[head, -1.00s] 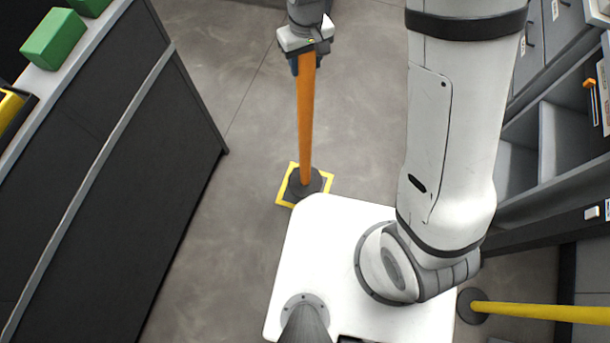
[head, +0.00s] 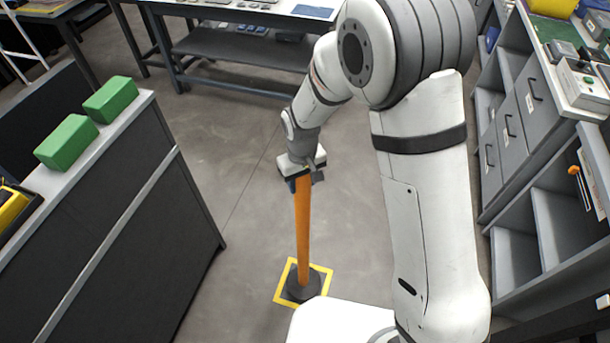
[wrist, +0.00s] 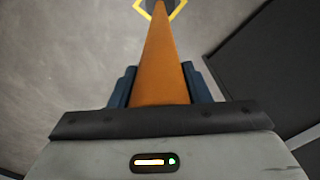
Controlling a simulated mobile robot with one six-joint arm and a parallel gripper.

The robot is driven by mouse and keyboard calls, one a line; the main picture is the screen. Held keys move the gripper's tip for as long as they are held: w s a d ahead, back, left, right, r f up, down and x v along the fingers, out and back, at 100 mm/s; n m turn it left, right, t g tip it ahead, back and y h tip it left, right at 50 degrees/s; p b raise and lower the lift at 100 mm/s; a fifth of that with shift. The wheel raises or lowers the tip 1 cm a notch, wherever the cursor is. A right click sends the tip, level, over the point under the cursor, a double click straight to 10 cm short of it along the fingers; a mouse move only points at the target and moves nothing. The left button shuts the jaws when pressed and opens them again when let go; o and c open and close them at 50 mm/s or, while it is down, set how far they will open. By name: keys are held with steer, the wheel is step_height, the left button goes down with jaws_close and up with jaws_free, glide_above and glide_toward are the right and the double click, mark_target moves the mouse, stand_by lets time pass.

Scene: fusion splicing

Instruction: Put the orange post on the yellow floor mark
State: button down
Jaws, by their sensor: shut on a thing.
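The orange post (head: 303,232) stands upright on its dark round base (head: 303,286). The base is inside the yellow floor mark (head: 326,290), a square outline on the floor, with yellow showing around it. My gripper (head: 301,181) is shut on the post's upper end. In the wrist view the orange post (wrist: 160,68) runs away from between the blue fingers of my gripper (wrist: 160,88), and part of the yellow floor mark (wrist: 178,11) shows around the base at the top. My white base hides the floor just in front of the mark.
A dark counter (head: 150,190) with green boxes (head: 110,99) stands to the left. Grey drawers and shelves (head: 535,125) line the right side. A workbench (head: 235,48) is at the back. The floor between is clear.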

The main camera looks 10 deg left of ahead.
steer(key=shift+f, duration=2.2)
steer(key=c, duration=0.8)
jaws_free()
steer(key=shift+o, duration=0.2)
step_height(320, 180, up, 12)
steer(key=shift+r+b, duration=0.15)
steer(key=shift+b, duration=0.35)
